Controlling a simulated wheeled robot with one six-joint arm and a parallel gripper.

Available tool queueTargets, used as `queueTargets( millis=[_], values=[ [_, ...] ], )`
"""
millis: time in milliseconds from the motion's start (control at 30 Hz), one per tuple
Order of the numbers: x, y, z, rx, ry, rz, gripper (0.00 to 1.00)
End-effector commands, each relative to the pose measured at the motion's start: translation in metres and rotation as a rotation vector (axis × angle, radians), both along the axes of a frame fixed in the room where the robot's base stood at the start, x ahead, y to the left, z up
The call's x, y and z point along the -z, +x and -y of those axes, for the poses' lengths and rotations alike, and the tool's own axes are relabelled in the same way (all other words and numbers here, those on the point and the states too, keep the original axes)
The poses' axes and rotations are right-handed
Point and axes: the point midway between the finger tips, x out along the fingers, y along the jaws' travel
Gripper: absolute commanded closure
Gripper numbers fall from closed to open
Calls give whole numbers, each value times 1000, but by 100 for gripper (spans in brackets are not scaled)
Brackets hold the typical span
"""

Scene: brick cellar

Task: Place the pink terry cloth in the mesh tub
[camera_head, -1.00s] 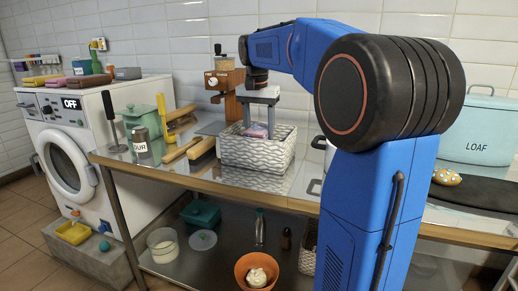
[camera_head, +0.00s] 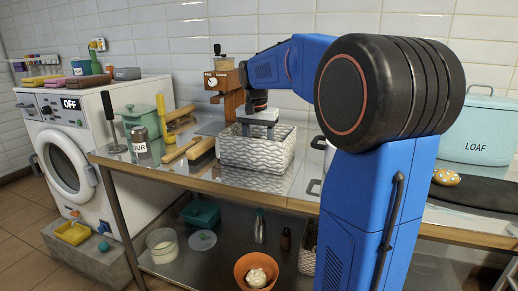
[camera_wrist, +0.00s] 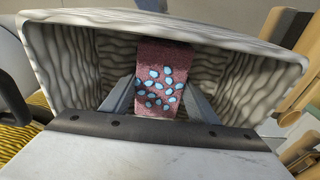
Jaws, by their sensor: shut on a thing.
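The mesh tub (camera_head: 240,153), white-grey with a wavy pattern, stands on the metal table. My gripper (camera_head: 258,130) reaches down into it from above, its fingertips hidden behind the tub's front wall in the head view. In the wrist view my gripper (camera_wrist: 158,105) is shut on the pink terry cloth (camera_wrist: 165,58), dusky pink with light blue spots, between its two grey fingers. The cloth is inside the tub, whose patterned walls (camera_wrist: 75,60) surround it. I cannot tell whether the cloth touches the tub's floor.
A wooden grinder (camera_head: 222,85) stands close behind the tub. A loaf bin (camera_head: 480,130) is at the right. The table front before the tub is clear.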

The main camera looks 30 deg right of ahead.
Motion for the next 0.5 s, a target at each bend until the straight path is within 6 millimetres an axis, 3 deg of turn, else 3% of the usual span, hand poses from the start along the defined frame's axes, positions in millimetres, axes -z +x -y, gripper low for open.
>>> queueTargets(
  millis=[33,67,133,500],
  values=[
    [2,0,0,0,0,0,64],
    [2,0,0,0,0,0,41],
    [1,0,0,0,0,0,27],
    [-3,0,0,0,0,0,27]
  ],
)
